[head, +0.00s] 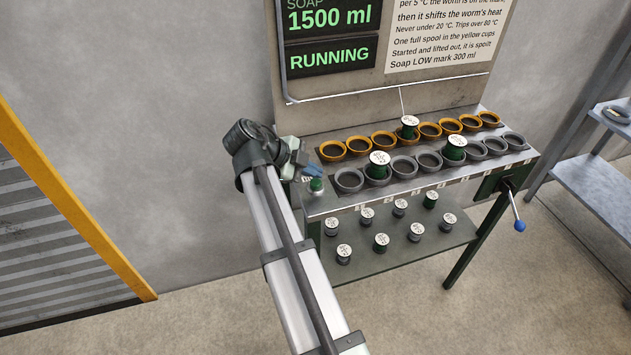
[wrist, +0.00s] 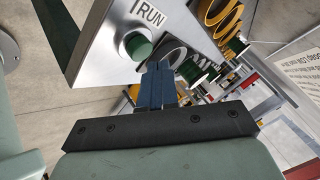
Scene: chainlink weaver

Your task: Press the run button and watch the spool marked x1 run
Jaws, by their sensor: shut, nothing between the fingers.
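The green run button (wrist: 138,45) sits in a pale collar beside the RUN label in the wrist view. It also shows at the bench's left front corner in the head view (head: 316,185). My gripper (head: 314,171) is shut and empty; its blue fingertips (wrist: 158,68) are close to the button, and I cannot tell if they touch it. A green spool (head: 410,126) stands in the yellow cup row with a thread rising from it. Two more green spools (head: 379,165) (head: 455,148) stand in grey cups. Their top marks are too small to tell which is x1.
The display (head: 330,57) reads RUNNING and soap 1500 ml. Several spools stand on the lower shelf (head: 400,238). A blue-knobbed lever (head: 519,225) is at the bench's right end. A grey rack (head: 595,160) stands far right; floor on the left is clear.

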